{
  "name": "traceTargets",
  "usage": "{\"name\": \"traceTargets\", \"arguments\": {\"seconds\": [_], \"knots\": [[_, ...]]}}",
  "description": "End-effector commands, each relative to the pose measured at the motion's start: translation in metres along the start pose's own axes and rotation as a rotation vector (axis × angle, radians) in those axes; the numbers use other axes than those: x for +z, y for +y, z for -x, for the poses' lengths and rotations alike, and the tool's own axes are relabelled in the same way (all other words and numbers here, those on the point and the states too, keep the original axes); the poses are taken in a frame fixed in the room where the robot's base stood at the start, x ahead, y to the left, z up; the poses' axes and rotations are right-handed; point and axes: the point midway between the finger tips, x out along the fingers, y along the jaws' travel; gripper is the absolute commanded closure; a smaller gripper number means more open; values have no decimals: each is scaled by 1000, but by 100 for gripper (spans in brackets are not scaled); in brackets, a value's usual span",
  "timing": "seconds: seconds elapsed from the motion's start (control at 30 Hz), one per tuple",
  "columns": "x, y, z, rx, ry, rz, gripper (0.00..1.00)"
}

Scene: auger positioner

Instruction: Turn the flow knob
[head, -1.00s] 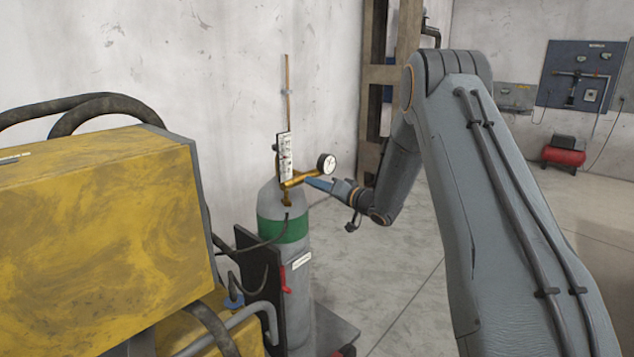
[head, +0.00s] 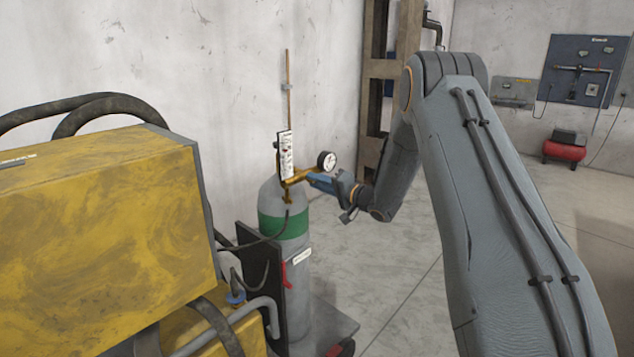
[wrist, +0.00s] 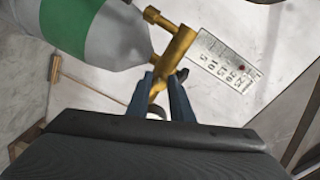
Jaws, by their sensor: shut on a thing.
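The brass regulator (head: 292,179) sits on top of a gas cylinder (head: 272,215) with a green band. It carries an upright flow scale (head: 285,153) and a round white gauge (head: 327,161). My gripper (head: 312,178) reaches it from the right, with its blue fingers at the brass body. In the wrist view my gripper (wrist: 163,82) has one finger on each side of the brass regulator (wrist: 176,58) and is shut on its near brass end. The flow knob does not show as a separate part; the fingers partly hide this spot. The numbered scale (wrist: 222,63) shows beyond.
A yellow machine (head: 100,220) with black hoses stands at the left front. The cylinder stands on a cart (head: 335,325) close to the wall. A wooden post (head: 385,75) rises behind my arm. Open floor (head: 400,290) lies right of the cart.

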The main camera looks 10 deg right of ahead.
Motion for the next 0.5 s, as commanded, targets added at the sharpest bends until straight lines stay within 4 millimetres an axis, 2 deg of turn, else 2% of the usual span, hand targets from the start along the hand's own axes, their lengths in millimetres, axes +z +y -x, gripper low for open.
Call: {"name": "traceTargets", "arguments": {"seconds": [0.27,0.3,0.4,0.5], "knots": [[-2,1,1,2,5,-1,100],[-2,1,1,2,5,-1,78],[-2,1,1,1,3,-1,62],[0,0,0,1,1,0,61]]}}
